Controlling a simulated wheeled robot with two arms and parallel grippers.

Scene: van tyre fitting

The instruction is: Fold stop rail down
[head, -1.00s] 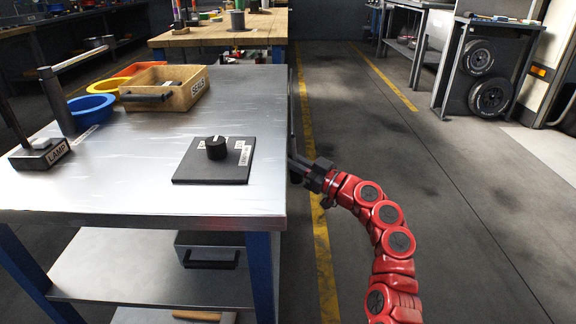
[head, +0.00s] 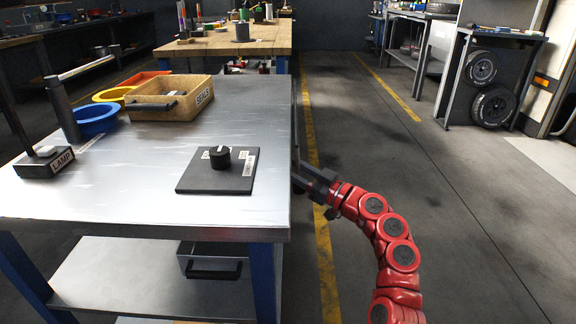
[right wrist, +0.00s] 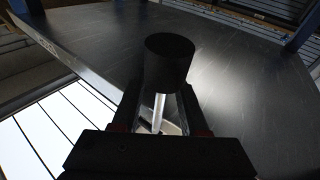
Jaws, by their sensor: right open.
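What looks like the stop rail (head: 295,112) is a thin dark strip along the right edge of the steel table (head: 120,209), seen nearly edge-on, so its fold angle is unclear. My right gripper (head: 299,174) is beside that edge, its tips partly hidden against it. In the right wrist view, a black cylindrical grip (right wrist: 170,62) on a pale rod (right wrist: 159,112) stands in front of my right gripper (right wrist: 162,100). The open fingers lie either side of the rod; contact is not clear. My left gripper is out of view.
On the table are a black plate with a knob (head: 220,159), a wooden SEALS box (head: 168,110), coloured bowls (head: 97,118) and a LAMP base (head: 43,163). A drawer (head: 210,262) hangs below. The floor (head: 430,200) to the right is clear.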

